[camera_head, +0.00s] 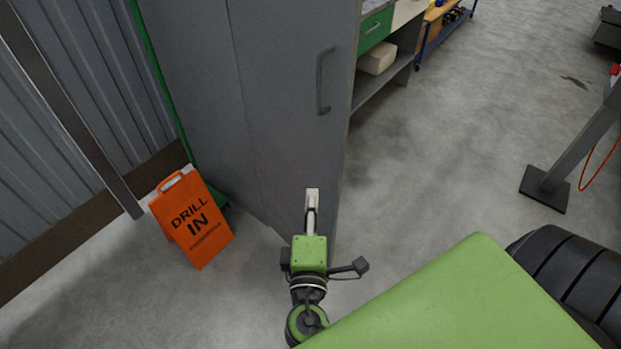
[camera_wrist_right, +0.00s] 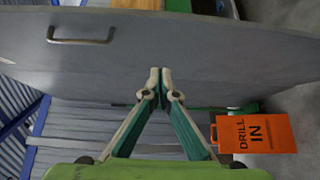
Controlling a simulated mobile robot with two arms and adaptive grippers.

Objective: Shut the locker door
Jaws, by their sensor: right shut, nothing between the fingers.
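The grey locker (camera_head: 195,70) stands at the upper left in the head view. Its grey door (camera_head: 285,120) has a dark bar handle (camera_head: 322,80) near the right edge. My right gripper (camera_head: 312,192) is shut and empty, in front of the lower part of the door and below the handle. In the right wrist view the closed fingertips (camera_wrist_right: 154,76) point at the door panel (camera_wrist_right: 200,50), with the handle (camera_wrist_right: 80,42) at the upper left. I cannot tell whether they touch the panel, or how far the door stands open. My left gripper is not in view.
An orange drill sign (camera_head: 192,220) stands on the floor left of my right gripper, and shows in the wrist view (camera_wrist_right: 256,134). A workbench with a green drawer (camera_head: 375,30) is behind the door. A dark stand (camera_head: 545,190) is at right. The concrete floor (camera_head: 440,150) between is clear.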

